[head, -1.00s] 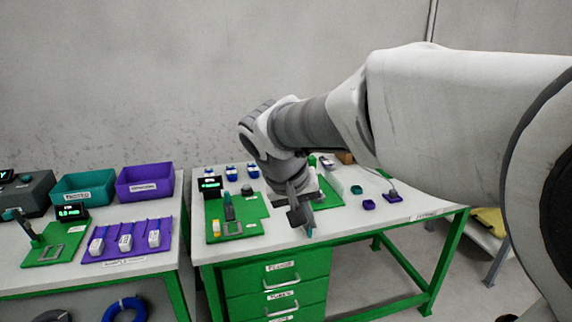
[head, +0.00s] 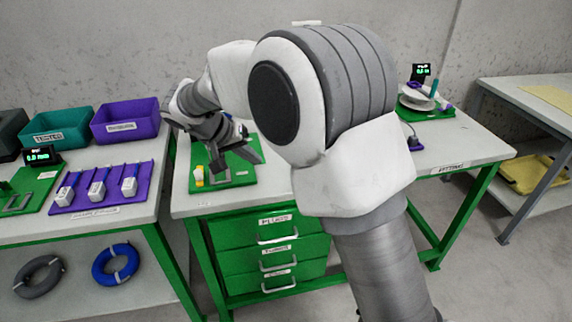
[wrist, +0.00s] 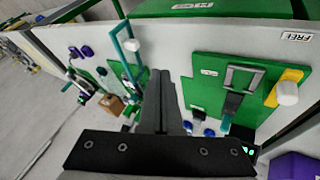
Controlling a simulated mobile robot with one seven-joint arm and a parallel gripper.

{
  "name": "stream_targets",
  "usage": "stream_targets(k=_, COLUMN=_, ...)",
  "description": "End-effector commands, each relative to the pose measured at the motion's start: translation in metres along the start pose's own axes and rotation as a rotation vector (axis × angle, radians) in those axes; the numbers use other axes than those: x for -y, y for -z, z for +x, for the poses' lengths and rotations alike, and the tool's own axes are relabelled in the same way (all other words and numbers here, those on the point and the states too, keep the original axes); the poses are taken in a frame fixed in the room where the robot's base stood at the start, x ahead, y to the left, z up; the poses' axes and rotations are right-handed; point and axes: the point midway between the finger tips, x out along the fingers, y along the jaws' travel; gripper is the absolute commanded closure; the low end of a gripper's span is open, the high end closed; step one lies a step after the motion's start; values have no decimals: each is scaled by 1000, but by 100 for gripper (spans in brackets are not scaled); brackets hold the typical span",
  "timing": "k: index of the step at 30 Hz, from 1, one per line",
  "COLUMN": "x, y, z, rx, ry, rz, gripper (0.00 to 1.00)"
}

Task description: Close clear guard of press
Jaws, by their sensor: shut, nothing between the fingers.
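My gripper (head: 238,152) hangs over the right part of a green base plate (head: 241,179) on the middle table; its fingers are together with nothing between them. In the wrist view my gripper (wrist: 160,78) points between this green plate (wrist: 205,70) and a teal upright frame. On the plate is a fixture with a grey rectangular frame (wrist: 243,78) and a dark teal lever (wrist: 231,108), probably the press. A yellow block (wrist: 290,76) with a white knob is beside it. I cannot make out a clear guard or its angle; my arm partly hides the plate in the head view.
A teal bin (head: 57,132) and a purple bin (head: 126,121) stand on the left table, with a purple tray (head: 104,187) in front. Drawers (head: 273,250) are under the middle table. The teal frame (wrist: 125,52) stands left of my fingers.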

Motion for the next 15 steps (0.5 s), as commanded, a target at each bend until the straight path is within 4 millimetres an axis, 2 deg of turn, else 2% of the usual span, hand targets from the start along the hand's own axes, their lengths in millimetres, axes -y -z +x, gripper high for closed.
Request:
stream_targets(k=5, x=1, y=-1, z=19, rx=1, ry=-3, rz=1, gripper=100)
stream_targets(k=15, x=1, y=-1, z=91, rx=2, ry=-3, rz=1, gripper=100)
